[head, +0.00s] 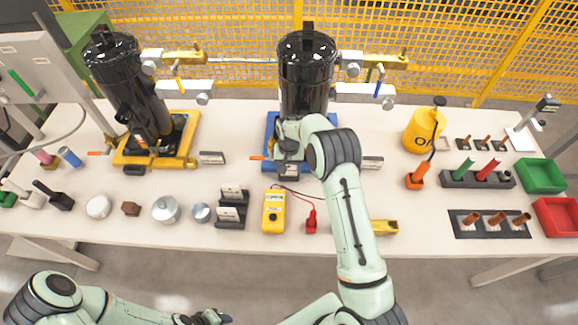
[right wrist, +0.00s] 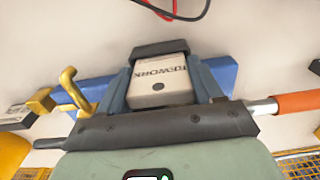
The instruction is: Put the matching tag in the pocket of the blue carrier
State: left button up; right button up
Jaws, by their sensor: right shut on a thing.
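The blue carrier (head: 270,127) stands at the table's middle back with a black compressor (head: 306,65) on it. My right gripper (head: 287,158) is low at its front edge. The tag's far end meets a dark pocket (right wrist: 160,48) at the blue carrier (right wrist: 222,72). How deep the tag sits is hidden. My left gripper (head: 205,317) is at the bottom edge, away from the table; its jaws are unclear.
A yellow carrier (head: 185,150) with another black compressor (head: 130,85) stands to the left. A black rack (head: 231,218) with pale tags, a yellow meter (head: 273,212) and a red clamp (head: 311,220) lie in front. Green (head: 541,175) and red (head: 560,215) bins are at right.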

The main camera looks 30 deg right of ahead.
jog(key=shift+f, duration=0.3)
jog(key=o, duration=1.2)
pick_arm(q)
jog(key=shift+s, duration=0.1)
pick_arm(e)
jog(key=shift+a, duration=0.1)
jog(key=shift+w, duration=0.1)
jog(key=c, duration=0.4)
pick_arm(q)
jog(key=shift+w+r+p, duration=0.75)
jog(key=shift+w+r, duration=0.25)
jog(key=shift+w, duration=0.25)
pick_arm(e)
jog(key=shift+r, duration=3.5)
